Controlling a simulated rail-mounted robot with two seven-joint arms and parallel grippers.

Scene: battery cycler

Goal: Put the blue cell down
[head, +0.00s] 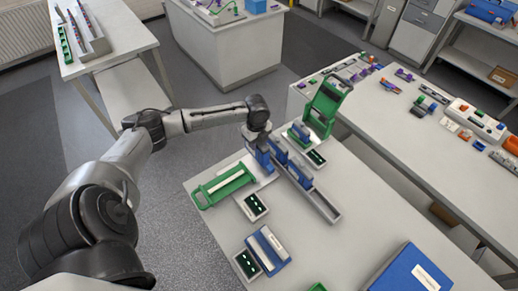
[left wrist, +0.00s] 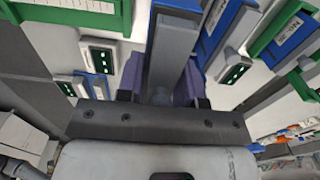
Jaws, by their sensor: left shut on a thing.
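My left gripper (head: 262,142) is over the near table, low among the cells and trays. It is shut on a blue cell (head: 263,160), which hangs upright below it. In the left wrist view, a grey and blue body (left wrist: 172,50) sits between the fingers (left wrist: 160,88). Its lower end is hidden, so I cannot tell if it touches anything. Other blue cells (head: 279,150) stand just to the right, by a long grey rail (head: 322,205). My right gripper is not in view.
A green tray (head: 222,188) lies left of the held cell, and a green rack (head: 325,105) stands behind right. Small dark-faced modules (head: 254,207) and a blue-and-white unit (head: 268,250) are nearer. A blue box (head: 410,270) is front right.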

